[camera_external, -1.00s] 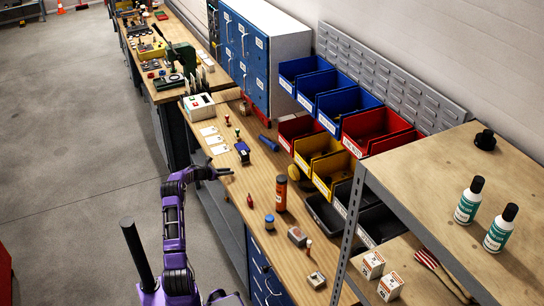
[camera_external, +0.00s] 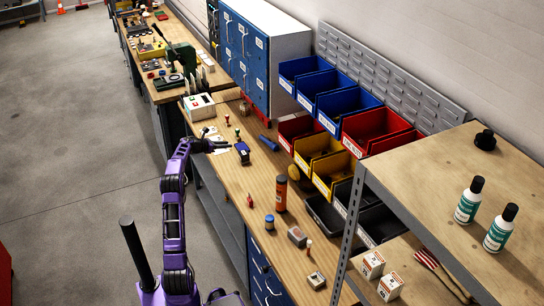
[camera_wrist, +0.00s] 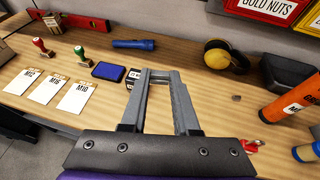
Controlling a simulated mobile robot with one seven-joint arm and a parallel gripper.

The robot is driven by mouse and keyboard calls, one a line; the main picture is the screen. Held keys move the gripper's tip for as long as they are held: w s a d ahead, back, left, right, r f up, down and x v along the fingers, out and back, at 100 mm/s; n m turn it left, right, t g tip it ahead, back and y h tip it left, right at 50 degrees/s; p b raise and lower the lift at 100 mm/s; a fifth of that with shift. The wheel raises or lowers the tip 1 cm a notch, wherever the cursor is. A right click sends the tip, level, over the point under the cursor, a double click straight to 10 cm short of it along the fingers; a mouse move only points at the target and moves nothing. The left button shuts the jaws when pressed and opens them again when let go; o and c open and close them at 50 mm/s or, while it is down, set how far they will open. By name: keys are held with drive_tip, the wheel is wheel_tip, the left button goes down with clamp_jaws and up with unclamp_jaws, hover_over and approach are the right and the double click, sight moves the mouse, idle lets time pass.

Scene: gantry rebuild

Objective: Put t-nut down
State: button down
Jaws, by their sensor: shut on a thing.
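My gripper (camera_external: 224,144) is above the bench beside the white cards, with the blue ink pad close by. In the wrist view its two grey fingers (camera_wrist: 160,74) reach forward, shut on a small grey piece between the tips, taken to be the t-nut. The piece is too small and too hidden by the fingers to make out its shape. Three white cards marked M12 (camera_wrist: 28,82), M16 (camera_wrist: 49,90) and M10 (camera_wrist: 77,99) lie on the bench left of the fingers.
The wooden bench (camera_wrist: 210,88) holds a blue ink pad (camera_wrist: 108,71), red and green stamps (camera_wrist: 41,46), a blue flashlight (camera_wrist: 133,44), yellow earmuffs (camera_wrist: 222,56) and an orange bottle (camera_wrist: 292,98). Coloured bins (camera_external: 320,158) line the back. Bare wood lies right of the fingers.

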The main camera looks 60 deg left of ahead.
wheel_tip(320, 180, up, 5)
drive_tip(key=w+d+m+h, duration=0.25)
drive_tip(key=w+d, duration=0.45)
drive_tip(key=d, duration=0.4)
drive_tip(key=w+d+m+h, duration=0.25)
drive_tip(key=w+d, duration=0.35)
drive_tip(key=d, duration=0.5)
drive_tip(key=w+d+r+m+g+h, duration=0.1)
drive_tip(key=w+d+h, duration=0.1)
drive_tip(key=d, duration=0.5)
drive_tip(key=w+d+m+h, duration=0.1)
drive_tip(key=w+d+h, duration=0.1)
drive_tip(key=d, duration=0.5)
drive_tip(key=m+g+h+b, duration=0.3)
drive_tip(key=m+g+h, duration=0.35)
drive_tip(key=m, duration=0.25)
hover_over(316, 275)
drive_tip(key=shift+g, duration=0.25)
wheel_tip(316, 275, down, 18)
drive_tip(key=shift+s+a+f, duration=0.1)
drive_tip(key=shift+f, duration=2.2)
